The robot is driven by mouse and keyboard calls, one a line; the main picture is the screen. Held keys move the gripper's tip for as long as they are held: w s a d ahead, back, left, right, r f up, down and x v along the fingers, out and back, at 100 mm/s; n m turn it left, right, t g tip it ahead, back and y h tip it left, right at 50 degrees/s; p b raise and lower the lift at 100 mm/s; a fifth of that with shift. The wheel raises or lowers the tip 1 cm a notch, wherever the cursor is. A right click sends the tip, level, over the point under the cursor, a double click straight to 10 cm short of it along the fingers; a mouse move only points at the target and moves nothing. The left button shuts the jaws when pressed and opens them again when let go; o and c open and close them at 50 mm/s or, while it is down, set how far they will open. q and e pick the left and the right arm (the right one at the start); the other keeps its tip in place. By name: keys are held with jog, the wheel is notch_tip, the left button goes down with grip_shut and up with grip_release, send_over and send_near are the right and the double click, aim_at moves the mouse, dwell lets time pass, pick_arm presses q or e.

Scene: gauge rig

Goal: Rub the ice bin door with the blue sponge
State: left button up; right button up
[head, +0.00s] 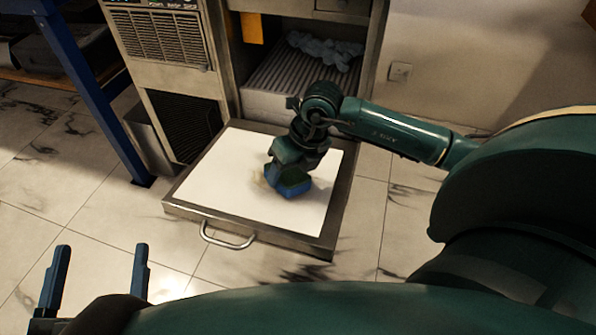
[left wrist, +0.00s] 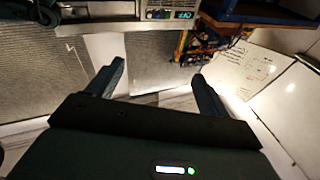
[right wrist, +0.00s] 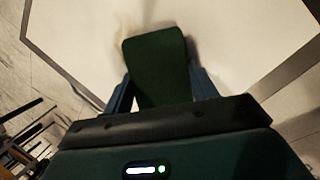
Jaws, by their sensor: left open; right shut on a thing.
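The ice bin door (head: 225,180) is folded down and lies flat and low, its white inner face up, with a grey metal frame and a bar handle (head: 228,240) on the near edge. A faint brownish smear (head: 262,182) shows on the white face beside the sponge. My right gripper (head: 284,172) is shut on the blue sponge (head: 291,185), which has a dark green side. The sponge is at the door's white face; contact cannot be told for sure. In the right wrist view the green side (right wrist: 157,65) shows between the fingers. My left gripper (head: 97,280) is open and empty, left of the door.
The ice machine's open bin (head: 300,75) stands behind the door, with a crumpled pale bluish thing (head: 325,48) inside. A blue-legged table (head: 85,75) stands at the left. A wall outlet (head: 400,71) is at the right. Tiled floor around the door is clear.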

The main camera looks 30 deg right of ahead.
aim_at(248, 175)
jog(key=shift+w+a+f+b, duration=0.2)
jog(key=shift+w+a+b, duration=0.05)
jog(key=shift+w+a, duration=0.85)
jog(key=shift+w+a+f+b, duration=0.15)
jog(key=shift+w+a+b, duration=0.1)
jog(key=shift+w+a, duration=0.8)
jog(key=shift+w+a+f+b, duration=0.25)
jog(key=shift+w+a, duration=0.65)
jog(key=shift+w, duration=0.35)
jog(key=shift+s+d, duration=0.1)
jog(key=shift+s, duration=0.05)
jog(key=shift+s+d+p, duration=0.85)
jog(key=shift+s+d, duration=0.4)
jog(key=shift+s, duration=0.2)
jog(key=shift+s+d+p, duration=0.85)
jog(key=shift+s+d, duration=0.35)
jog(key=shift+s, duration=0.25)
jog(key=shift+s+d+r+p, duration=0.1)
jog(key=shift+s+d+p, duration=0.25)
jog(key=shift+s+d, duration=0.7)
jog(key=shift+s, duration=0.15)
jog(key=shift+s+d, duration=0.15)
jog(key=shift+s, duration=0.05)
jog(key=shift+r, duration=0.1)
